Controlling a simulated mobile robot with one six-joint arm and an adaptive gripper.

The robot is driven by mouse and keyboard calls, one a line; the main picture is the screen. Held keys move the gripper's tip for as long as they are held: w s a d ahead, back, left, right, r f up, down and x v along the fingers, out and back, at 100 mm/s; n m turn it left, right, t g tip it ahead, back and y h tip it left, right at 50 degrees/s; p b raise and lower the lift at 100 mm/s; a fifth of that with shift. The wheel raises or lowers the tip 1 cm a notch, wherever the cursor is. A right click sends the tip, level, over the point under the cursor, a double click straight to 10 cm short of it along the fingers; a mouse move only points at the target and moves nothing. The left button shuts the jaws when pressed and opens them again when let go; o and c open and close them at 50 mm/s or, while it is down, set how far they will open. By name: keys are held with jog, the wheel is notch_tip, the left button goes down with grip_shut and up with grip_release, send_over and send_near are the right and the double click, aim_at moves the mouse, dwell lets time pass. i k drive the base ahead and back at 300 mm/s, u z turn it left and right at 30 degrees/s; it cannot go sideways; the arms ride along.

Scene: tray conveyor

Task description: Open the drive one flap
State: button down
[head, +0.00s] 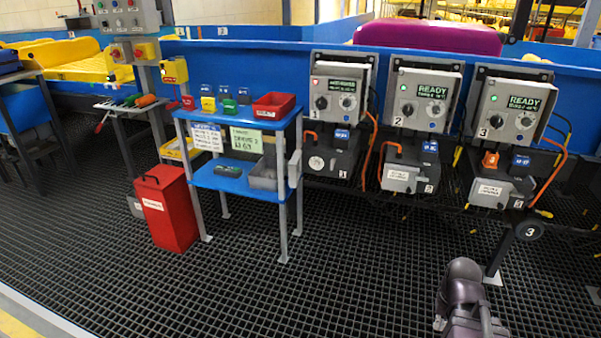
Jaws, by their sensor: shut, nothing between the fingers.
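Drive one's control box (339,92) carries the number 1, a lit red lamp and a green display whose words are too small to read surely. Below it is a dark grey drive unit (343,160) with a blue tag on top, a round pale mark and a plate ending in 1. I cannot tell which part is the flap, or whether it is open or shut. A purple-grey part of my arm (465,297) shows at the bottom right, well apart from drive one. My gripper does not show.
Drives two (421,98) and three (511,108) stand to the right, both showing READY. Left of drive one are a blue table (240,183) with small boxes and a red bin (166,208). Orange cables hang beside the drives. Open grating floor (345,255) lies in front.

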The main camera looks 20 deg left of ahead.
aim_at(294, 173)
jog(key=u, duration=0.25)
jog(key=i, duration=1)
jog(key=u, duration=0.4)
